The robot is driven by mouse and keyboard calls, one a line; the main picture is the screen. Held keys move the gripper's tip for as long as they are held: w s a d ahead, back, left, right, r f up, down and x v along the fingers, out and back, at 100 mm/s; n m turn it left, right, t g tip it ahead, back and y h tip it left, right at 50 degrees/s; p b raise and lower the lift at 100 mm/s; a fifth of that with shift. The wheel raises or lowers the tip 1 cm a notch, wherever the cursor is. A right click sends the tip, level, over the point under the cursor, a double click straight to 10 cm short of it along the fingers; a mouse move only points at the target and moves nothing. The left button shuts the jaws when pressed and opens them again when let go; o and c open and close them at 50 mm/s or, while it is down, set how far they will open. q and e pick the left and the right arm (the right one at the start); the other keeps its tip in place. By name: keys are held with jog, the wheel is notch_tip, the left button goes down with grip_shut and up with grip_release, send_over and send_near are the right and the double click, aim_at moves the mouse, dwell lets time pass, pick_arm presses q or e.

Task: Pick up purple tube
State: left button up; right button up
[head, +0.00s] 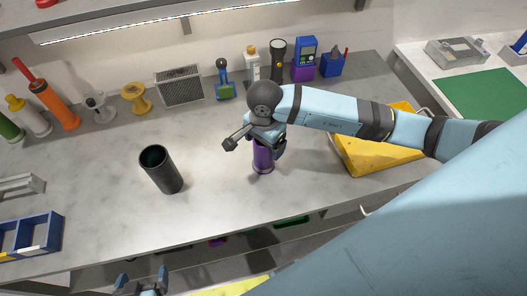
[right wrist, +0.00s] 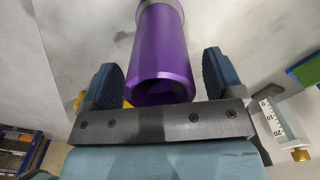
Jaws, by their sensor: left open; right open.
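The purple tube (head: 262,160) stands upright on the grey workbench (head: 210,190), partly hidden by my right gripper in the head view. My right gripper (head: 268,140) is over the tube's upper part. In the right wrist view the purple tube (right wrist: 160,55) lies between the two fingers of my right gripper (right wrist: 165,80), with its open end toward the palm. The fingers are apart, with a gap visible on each side of the tube. My left gripper (head: 141,281) is open and empty at the bottom edge of the head view, below the bench's front edge.
A dark open tube (head: 161,170) stands to the left of the purple tube. A yellow tray (head: 375,155) lies to the right, under my right arm. Several tools and bottles line the back, including a grey mesh box (head: 180,86). A blue bin (head: 32,235) sits at the left.

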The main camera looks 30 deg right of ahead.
jog(key=shift+f, duration=0.55)
jog(key=c, duration=1.1)
jog(key=shift+r, duration=0.1)
